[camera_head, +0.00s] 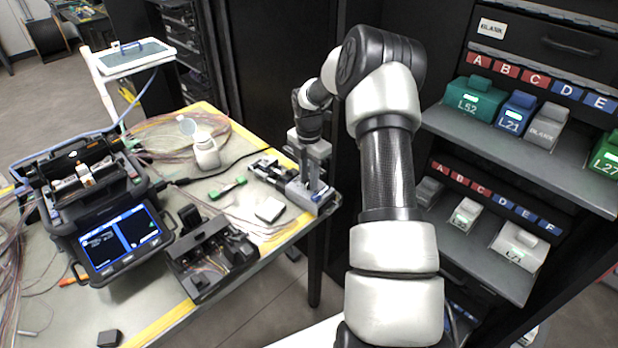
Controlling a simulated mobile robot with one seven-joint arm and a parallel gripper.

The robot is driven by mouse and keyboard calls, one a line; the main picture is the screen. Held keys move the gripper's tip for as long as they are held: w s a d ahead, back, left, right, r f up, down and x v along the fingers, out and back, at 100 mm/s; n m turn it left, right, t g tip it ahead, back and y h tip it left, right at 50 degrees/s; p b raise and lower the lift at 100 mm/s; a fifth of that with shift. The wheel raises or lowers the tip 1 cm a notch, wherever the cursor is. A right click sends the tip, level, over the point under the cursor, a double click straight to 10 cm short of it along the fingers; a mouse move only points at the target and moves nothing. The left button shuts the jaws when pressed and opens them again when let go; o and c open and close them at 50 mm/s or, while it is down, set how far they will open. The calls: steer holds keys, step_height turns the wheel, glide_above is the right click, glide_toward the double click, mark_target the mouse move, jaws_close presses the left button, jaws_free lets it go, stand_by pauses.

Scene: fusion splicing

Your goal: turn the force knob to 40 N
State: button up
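A small grey and black bench device (268,172) sits at the right corner of the table. The force knob and its markings cannot be made out at this size. My gripper (313,188) points down over the right end of this device, with its fingers at or very near it. I cannot tell whether the fingers touch it or hold any part of it. The gripper body hides part of the device behind it.
A fusion splicer (120,238) with a lit screen stands on the table's left. A black tool (208,258), a white bottle (206,152), a small pale box (269,209) and loose fibres lie around. A rack with labelled shelves (530,150) stands right of my arm.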

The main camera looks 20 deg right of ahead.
jaws_close()
